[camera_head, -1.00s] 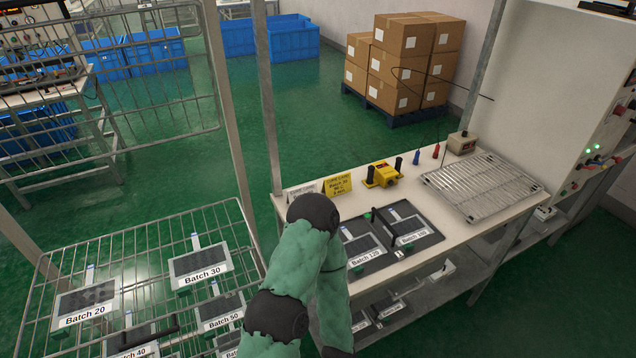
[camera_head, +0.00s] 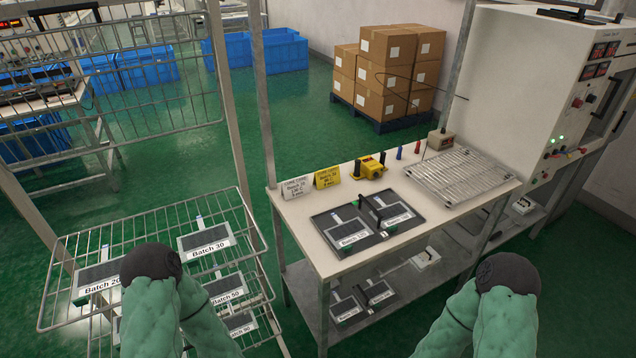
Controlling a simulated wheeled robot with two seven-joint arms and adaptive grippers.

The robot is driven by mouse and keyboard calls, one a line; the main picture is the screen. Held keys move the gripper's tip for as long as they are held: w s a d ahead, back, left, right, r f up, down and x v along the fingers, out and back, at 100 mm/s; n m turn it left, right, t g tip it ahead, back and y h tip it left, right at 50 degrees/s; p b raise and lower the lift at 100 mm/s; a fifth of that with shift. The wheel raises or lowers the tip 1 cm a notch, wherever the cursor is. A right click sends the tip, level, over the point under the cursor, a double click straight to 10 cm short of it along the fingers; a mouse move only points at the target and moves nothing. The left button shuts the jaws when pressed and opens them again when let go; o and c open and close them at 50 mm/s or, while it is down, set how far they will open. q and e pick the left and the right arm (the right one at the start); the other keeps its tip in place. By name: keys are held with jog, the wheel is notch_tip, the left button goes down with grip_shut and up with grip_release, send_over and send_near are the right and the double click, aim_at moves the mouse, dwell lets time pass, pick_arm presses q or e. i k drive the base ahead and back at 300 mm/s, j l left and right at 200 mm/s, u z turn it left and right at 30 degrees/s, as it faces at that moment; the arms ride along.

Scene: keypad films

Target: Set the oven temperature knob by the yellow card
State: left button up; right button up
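The yellow card (camera_head: 327,178) stands on the back left of the white bench, beside a white card (camera_head: 296,187). Its print is too small to read surely. The oven (camera_head: 552,95) is the tall white cabinet at the right, with red displays (camera_head: 597,60), dark knobs (camera_head: 583,101) and green lights on its front. Which knob sets temperature I cannot tell. My two green-sleeved arms show at the bottom left and bottom right, well apart from the card and the oven. Neither gripper is in view.
The white bench (camera_head: 330,262) holds a black tray (camera_head: 335,240) with batch panels, a yellow device (camera_head: 371,167) and a wire rack (camera_head: 460,176). A wire shelf (camera_head: 60,328) with several batch panels stands at the left. Boxes (camera_head: 400,60) stand behind; green floor is clear between.

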aim_at(578, 103)
jog(key=z, duration=1.35)
jog(key=i+l+u, duration=0.1)
jog(key=i+l, duration=0.2)
jog(key=i, duration=0.25)
jog(key=i+l+u, duration=0.1)
jog(key=i+l, duration=0.25)
jog(key=i, duration=0.15)
